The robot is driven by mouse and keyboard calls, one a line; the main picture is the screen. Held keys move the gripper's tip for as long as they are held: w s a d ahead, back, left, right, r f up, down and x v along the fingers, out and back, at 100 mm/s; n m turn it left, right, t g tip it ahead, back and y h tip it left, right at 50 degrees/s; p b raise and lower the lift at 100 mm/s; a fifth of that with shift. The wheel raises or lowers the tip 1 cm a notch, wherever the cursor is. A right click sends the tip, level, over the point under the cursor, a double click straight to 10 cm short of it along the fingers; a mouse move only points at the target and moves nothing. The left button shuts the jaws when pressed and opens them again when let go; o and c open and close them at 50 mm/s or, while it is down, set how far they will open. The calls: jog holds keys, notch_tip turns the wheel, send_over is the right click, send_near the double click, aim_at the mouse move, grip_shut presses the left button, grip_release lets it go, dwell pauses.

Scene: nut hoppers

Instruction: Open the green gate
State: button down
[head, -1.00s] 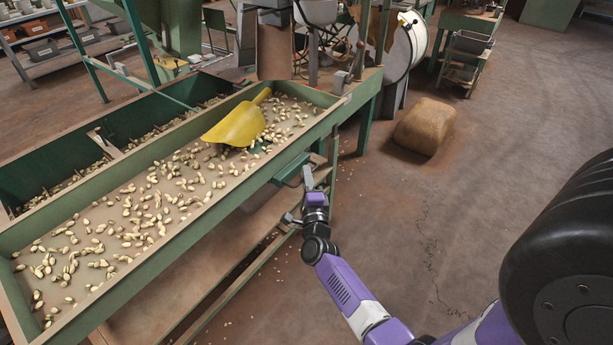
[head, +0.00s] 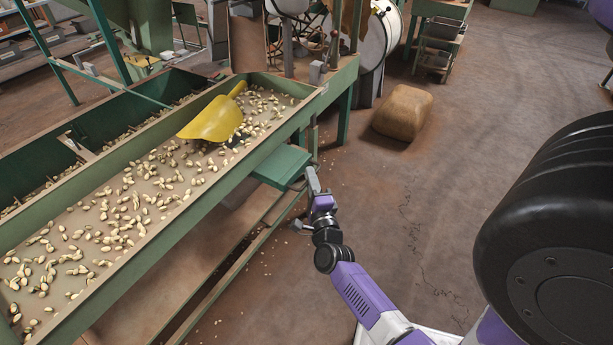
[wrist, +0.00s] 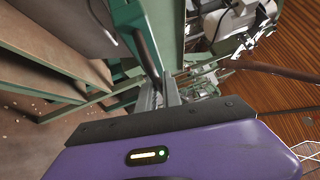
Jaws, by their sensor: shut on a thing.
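The green gate (head: 279,165) is a flat green plate that sticks out from the side of the nut tray (head: 200,213), below its rim. My gripper (head: 312,182) is at the outer end of the gate, on the aisle side, and is shut on it. In the wrist view, part of the green gate (wrist: 127,14) with a dark bar shows just beyond my gripper (wrist: 160,92). The exact contact between the fingers and the gate is small and partly hidden.
Nuts and a yellow scoop (head: 214,120) lie in the tray. A green table leg (head: 345,117) stands beyond the gate. A brown sack (head: 403,112) sits on the floor at the back right. The floor right of the tray is mostly clear.

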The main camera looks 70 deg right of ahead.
jog(key=shift+f, duration=0.1)
jog(key=c, duration=1.5)
grip_release()
jog(key=shift+p+v, duration=0.45)
jog(key=shift+v, duration=3.45)
